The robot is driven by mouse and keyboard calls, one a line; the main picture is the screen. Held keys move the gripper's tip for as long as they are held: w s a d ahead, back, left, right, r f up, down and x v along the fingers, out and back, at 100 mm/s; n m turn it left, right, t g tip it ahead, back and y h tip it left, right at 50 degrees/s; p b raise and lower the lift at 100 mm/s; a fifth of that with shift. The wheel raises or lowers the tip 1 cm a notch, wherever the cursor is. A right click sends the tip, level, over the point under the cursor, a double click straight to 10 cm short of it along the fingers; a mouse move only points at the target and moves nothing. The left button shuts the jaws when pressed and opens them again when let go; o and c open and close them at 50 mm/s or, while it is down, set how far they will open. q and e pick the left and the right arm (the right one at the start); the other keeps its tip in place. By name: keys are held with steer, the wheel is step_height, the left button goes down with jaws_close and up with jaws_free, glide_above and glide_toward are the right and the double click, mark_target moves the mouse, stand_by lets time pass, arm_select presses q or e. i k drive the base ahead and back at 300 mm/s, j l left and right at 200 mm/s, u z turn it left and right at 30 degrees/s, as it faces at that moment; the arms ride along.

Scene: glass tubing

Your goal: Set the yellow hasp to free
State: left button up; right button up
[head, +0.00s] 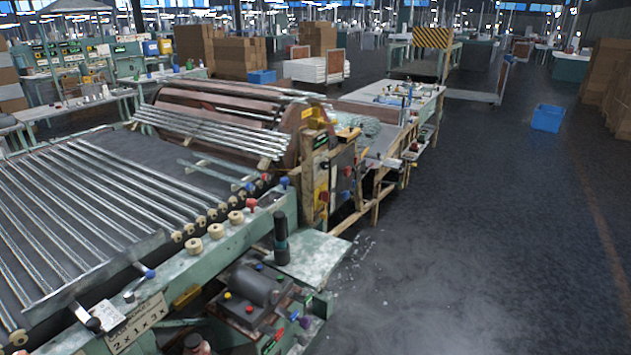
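No part that I can clearly make out as a yellow hasp shows in the head view. A dull yellow bar-like piece (186,297) sits on the side of the green machine frame at the lower left, near a label plate. Neither of my grippers is in view.
Glass tubes (85,205) lie on the roller bed at the left. A control post (335,180) stands mid-frame, with a worktable (385,95) behind it. A blue crate (547,117) stands on the floor at right. The dark floor (470,220) at right is mostly clear, with pale haze low down.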

mark_target(323, 216)
steer(key=i+l+u, duration=0.1)
steer(key=i+l, duration=0.65)
